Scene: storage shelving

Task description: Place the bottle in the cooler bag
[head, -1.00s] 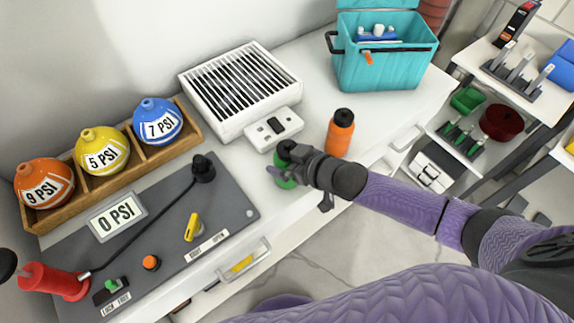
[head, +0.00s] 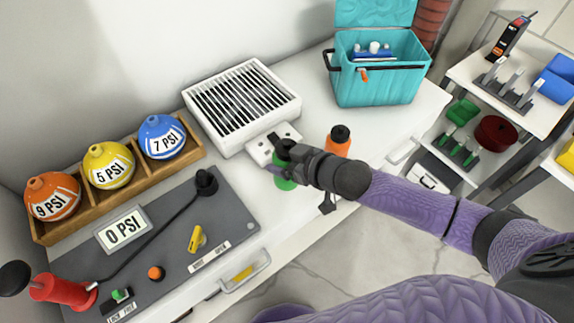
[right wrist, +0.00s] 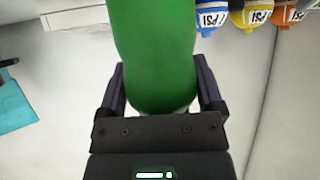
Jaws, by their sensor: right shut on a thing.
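A green bottle (head: 284,183) with a dark cap is in my right gripper (head: 282,168), above or at the front part of the white counter. In the right wrist view the green bottle (right wrist: 155,60) fills the space between both fingers, which are shut on it. An orange bottle (head: 338,143) with a black cap stands on the counter just beyond my right gripper, partly hidden by it. The teal cooler bag (head: 378,88) stands open at the back right of the counter, with white and blue things inside. My left gripper is not in view.
A white slatted box (head: 222,132) stands behind the gripper, with a small white switch unit (head: 262,150) in front. A grey panel (head: 150,250) with a red pump (head: 62,290) and a wooden rack (head: 195,153) of coloured balls fill the left.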

